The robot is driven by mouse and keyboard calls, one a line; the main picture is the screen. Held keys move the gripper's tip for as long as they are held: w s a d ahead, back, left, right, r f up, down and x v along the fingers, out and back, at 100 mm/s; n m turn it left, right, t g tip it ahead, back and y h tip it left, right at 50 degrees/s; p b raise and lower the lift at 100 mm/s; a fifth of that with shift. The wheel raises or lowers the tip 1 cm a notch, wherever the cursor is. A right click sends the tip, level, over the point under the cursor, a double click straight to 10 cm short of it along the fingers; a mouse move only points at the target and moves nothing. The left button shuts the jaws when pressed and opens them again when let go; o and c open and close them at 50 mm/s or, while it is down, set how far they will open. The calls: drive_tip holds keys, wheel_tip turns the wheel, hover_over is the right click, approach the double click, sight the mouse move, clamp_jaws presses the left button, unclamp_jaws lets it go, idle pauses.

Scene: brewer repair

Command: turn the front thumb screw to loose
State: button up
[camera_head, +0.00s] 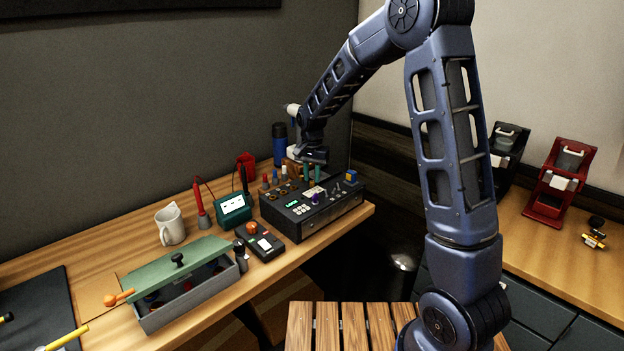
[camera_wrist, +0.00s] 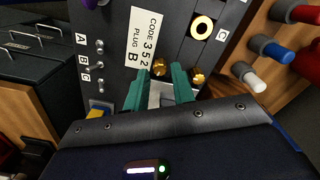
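The black brewer unit (camera_head: 335,213) stands near the right end of the wooden bench. In the wrist view, its dark panel (camera_wrist: 177,30) carries a white label reading "CODE 352 PLUG B". Two brass knobs, which look like thumb screws, show there: one (camera_wrist: 160,69) lies between and just beyond my fingertips, the other (camera_wrist: 198,77) just right of my right finger. I cannot tell which is the front one. My gripper (camera_head: 312,172) points down over the unit; its teal fingers (camera_wrist: 161,80) are apart, with nothing visibly clamped. Contact with the knobs cannot be told.
Red, blue and white-tipped items (camera_wrist: 278,56) stand in a wooden rack. A teal meter (camera_head: 234,210), handheld box (camera_head: 260,242), mug (camera_head: 170,226) and grey toolbox (camera_head: 190,300) fill the bench leftward.

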sight(312, 181)
wheel_tip(312, 181, up, 9)
idle(0.4)
drive_tip(key=shift+o, duration=1.4)
wheel_tip(312, 181, down, 10)
drive_tip(key=m, duration=0.5)
drive_tip(key=shift+f, duration=0.25)
clamp_jaws()
